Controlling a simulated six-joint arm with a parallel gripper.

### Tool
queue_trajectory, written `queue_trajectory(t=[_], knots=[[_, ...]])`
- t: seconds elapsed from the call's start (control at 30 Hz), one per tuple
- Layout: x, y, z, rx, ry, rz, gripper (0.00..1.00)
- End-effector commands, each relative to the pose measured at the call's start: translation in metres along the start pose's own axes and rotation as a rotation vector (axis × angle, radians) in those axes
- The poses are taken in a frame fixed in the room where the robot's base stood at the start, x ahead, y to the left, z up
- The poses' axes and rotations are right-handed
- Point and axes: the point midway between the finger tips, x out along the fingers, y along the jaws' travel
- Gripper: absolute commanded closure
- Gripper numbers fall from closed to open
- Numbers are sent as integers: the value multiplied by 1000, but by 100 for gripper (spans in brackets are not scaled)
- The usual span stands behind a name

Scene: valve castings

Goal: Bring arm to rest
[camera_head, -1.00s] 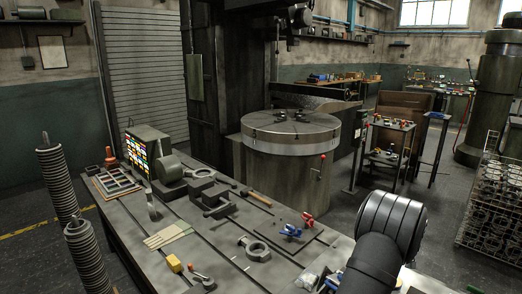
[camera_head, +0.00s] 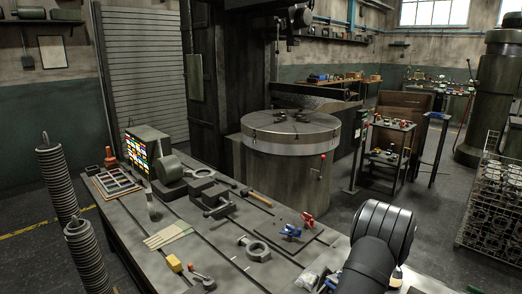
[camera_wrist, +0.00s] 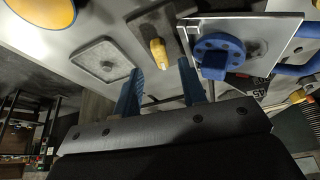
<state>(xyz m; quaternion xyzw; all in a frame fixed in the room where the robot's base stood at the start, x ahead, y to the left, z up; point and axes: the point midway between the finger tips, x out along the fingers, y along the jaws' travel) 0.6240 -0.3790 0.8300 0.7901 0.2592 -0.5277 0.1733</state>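My gripper (camera_wrist: 162,88) shows in the wrist view with its two blue fingers spread apart. The gap between them is empty. Beyond the fingertips a yellow-handled thing (camera_wrist: 158,52) lies on a dark plate. To the right of the fingers is a blue flanged casting (camera_wrist: 218,50) on a pale square plate, apart from them as far as I can tell. In the head view my black arm fills the lower right and hides most of the gripper. A blue casting (camera_head: 291,231) and a red casting (camera_head: 308,219) sit on the bench there.
The bench (camera_head: 215,255) also carries a ring-ended tool (camera_head: 257,250), a yellow block (camera_head: 174,263), a vise (camera_head: 215,202) and a sectioned tray (camera_head: 115,182). A round machine table (camera_head: 290,135) stands behind. A wire rack (camera_head: 485,210) of castings stands at right. Open floor lies between.

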Motion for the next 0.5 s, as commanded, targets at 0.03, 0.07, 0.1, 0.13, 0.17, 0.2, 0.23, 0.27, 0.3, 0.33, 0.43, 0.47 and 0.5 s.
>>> queue_trajectory(t=[0.03,0.07,0.1,0.13,0.17,0.2,0.23,0.27,0.3,0.33,0.43,0.47,0.5], knots=[[12,-1,0,0,-1,-3,62],[18,-1,0,0,-1,-3,62],[26,-1,0,-1,-1,-3,62],[32,-1,0,-1,-1,-3,62],[38,-2,0,-1,-1,-4,62],[45,-1,0,2,-1,-2,62],[40,-1,-1,34,-1,15,62],[40,-2,-1,61,0,26,62],[40,-2,0,96,-1,39,62],[40,-3,-1,120,-1,50,62],[40,-4,-1,199,-1,82,62],[40,-4,-1,223,-1,92,62],[40,-5,-1,253,-1,103,62]])
